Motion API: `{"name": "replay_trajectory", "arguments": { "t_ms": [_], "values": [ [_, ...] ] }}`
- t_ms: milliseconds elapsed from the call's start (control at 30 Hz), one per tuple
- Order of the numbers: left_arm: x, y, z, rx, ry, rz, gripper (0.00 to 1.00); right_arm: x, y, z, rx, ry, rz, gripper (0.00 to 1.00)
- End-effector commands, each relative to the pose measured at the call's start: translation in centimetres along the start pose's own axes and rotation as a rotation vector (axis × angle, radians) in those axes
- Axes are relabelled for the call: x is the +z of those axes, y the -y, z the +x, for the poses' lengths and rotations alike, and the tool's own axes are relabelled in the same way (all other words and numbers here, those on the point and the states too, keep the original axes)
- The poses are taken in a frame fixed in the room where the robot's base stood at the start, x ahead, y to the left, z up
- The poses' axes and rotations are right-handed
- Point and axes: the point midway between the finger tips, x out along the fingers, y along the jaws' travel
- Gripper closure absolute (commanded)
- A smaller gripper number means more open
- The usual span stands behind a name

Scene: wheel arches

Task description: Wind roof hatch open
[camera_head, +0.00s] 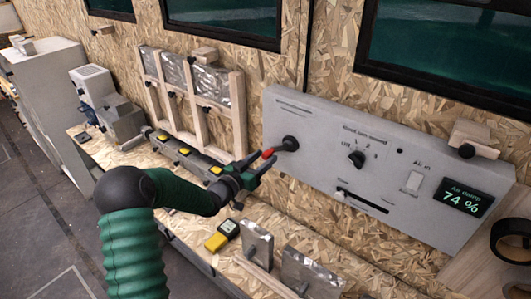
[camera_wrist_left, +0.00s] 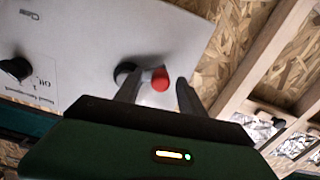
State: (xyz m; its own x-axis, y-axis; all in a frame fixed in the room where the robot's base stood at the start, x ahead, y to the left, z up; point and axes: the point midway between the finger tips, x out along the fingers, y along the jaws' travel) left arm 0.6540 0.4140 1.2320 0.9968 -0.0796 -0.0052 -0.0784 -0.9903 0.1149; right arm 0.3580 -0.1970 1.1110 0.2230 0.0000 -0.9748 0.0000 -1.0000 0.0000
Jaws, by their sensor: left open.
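A grey control panel (camera_head: 330,180) on the chipboard wall carries a black crank hub (camera_head: 290,143) with a red-ended handle (camera_head: 268,153). My left gripper (camera_head: 264,166) is open at the red end. In the left wrist view the red end (camera_wrist_left: 160,82) shows between the two spread fingers, with the black hub (camera_wrist_left: 124,73) just left of it. I cannot tell whether either finger touches it. No roof hatch is in view, and my right gripper is not in view.
The panel also has a rotary knob (camera_head: 356,158), a slider (camera_head: 362,201), a white switch (camera_head: 414,181) and a display (camera_head: 463,197) reading 74 %. Below, a bench holds a yellow meter (camera_head: 222,235) and metal-faced blocks (camera_head: 257,242). A wooden rack (camera_head: 200,95) stands behind the gripper.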

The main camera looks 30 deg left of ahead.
Motion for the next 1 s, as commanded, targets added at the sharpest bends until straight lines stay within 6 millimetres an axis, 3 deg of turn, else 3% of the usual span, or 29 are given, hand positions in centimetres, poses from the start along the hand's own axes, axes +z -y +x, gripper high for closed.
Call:
{"name": "replay_trajectory", "arguments": {
  "t_ms": [133,400,733,1000],
  "values": [
    [0.0,0.2,1.3,-0.001,-0.001,-0.002,0.53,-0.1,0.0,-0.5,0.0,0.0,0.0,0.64],
    [0.1,0.3,1.6,-0.002,0.001,-0.001,0.54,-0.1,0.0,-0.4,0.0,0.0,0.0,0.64],
    [0.1,0.3,1.5,-0.004,0.0,0.0,0.97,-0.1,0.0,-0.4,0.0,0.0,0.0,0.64],
    [0.0,0.3,1.5,-0.003,-0.001,-0.001,1.0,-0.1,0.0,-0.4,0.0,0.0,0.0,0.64]
  ]
}}
